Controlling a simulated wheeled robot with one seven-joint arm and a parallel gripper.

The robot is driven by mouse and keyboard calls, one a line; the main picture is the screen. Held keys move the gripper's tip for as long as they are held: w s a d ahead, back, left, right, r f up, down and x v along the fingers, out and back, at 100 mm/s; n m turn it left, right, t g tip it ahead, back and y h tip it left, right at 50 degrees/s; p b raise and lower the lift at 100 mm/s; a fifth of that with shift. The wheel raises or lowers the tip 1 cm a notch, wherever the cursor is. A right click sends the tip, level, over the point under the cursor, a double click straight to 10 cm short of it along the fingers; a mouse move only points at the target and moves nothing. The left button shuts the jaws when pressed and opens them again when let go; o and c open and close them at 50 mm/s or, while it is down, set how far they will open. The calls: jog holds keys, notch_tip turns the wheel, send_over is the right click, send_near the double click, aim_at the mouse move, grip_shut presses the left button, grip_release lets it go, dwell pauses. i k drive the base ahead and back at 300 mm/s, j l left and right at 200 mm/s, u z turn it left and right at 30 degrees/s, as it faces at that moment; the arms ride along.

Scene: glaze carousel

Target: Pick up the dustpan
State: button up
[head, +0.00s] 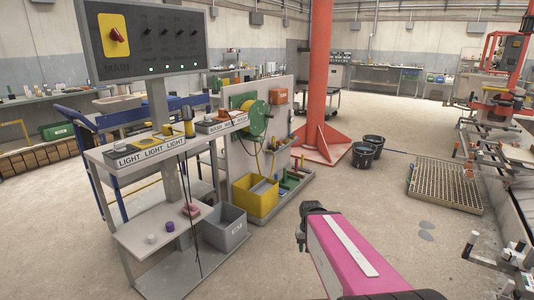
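I cannot make out a dustpan for certain in the head view. Small green and dark items (291,181) lie on the low shelf of the panel stand, too small to name. My pink arm link shows at the bottom, right of centre, over the open floor. The end of my arm with the gripper fingers cannot be made out, so its state does not show.
A control stand (148,152), a yellow bin (256,199) and a grey bin (224,229) are on the left. A red column (318,75), dark buckets (363,155) and a floor grate (445,185) stand farther back. Floor between is clear.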

aim_at(288, 182)
jog(key=i+l+z, duration=0.15)
jog(key=i+z, duration=0.3)
jog(key=i, duration=0.4)
jog(key=i+j+z, duration=0.15)
jog(key=i+z, duration=0.25)
jog(key=i, duration=0.4)
jog(key=i+l+u, duration=0.15)
jog(key=i+u, duration=0.15)
jog(key=i, duration=0.2)
jog(key=i+l+u, duration=0.3)
jog(key=i, duration=0.2)
jog(key=i+l+u, duration=0.3)
jog(key=i+l, duration=0.1)
jog(key=l, duration=0.3)
jog(key=i+l, duration=0.15)
jog(key=l, duration=0.25)
jog(key=i+l, duration=0.1)
jog(key=l, duration=0.3)
jog(key=i+l+u, duration=0.1)
jog(key=l, duration=0.3)
